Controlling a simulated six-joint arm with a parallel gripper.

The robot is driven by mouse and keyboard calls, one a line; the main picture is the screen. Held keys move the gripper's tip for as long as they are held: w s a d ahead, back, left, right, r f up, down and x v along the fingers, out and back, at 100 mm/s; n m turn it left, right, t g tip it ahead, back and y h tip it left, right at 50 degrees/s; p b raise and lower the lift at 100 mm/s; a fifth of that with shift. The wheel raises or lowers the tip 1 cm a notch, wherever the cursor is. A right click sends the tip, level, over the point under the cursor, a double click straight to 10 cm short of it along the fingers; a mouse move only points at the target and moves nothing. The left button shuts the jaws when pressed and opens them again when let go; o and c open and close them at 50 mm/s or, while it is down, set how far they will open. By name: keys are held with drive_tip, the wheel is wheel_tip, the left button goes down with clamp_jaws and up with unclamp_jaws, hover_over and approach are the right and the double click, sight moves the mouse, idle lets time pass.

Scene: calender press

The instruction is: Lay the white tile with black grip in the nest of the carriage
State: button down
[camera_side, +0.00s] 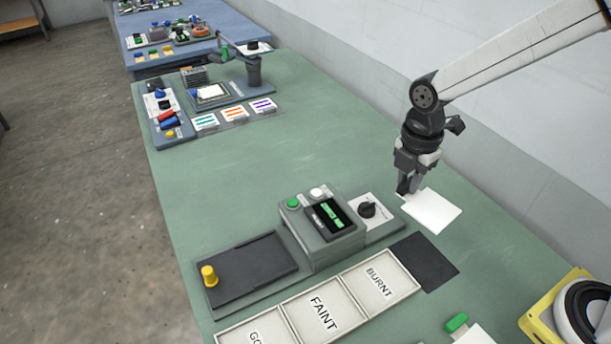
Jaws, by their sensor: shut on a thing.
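My gripper (407,190) is shut on the white tile (434,211) near its left corner. The tile is a thin, plain white plate, held roughly flat and seen above the table, up and right of a dark square pad (424,262). Its black grip cannot be told apart from the dark jaws. The carriage appears to be the dark flat plate (254,268) with a yellow knob (209,275), left of the grey press box (322,230). Nothing lies on that plate. I cannot make out the nest's outline clearly.
The press box has a green button, a white button and a display. A dial panel (368,210) stands beside it. Trays marked BURNT (405,287) and FAINT (351,325) lie in front. A yellow-framed device (541,322) is at lower right. The table's middle (270,170) is clear.

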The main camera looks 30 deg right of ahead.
drive_tip(key=w+a+n, duration=0.4)
drive_tip(key=w+a, duration=0.2)
drive_tip(key=a, duration=0.2)
drive_tip(key=n, duration=1.2)
hover_over(236, 270)
wheel_tip(236, 270, down, 6)
drive_tip(key=shift+f, duration=0.35)
drive_tip(key=shift+f, duration=0.1)
drive_tip(key=shift+f, duration=1.9)
drive_tip(key=shift+f, duration=1.4)
idle(0.4)
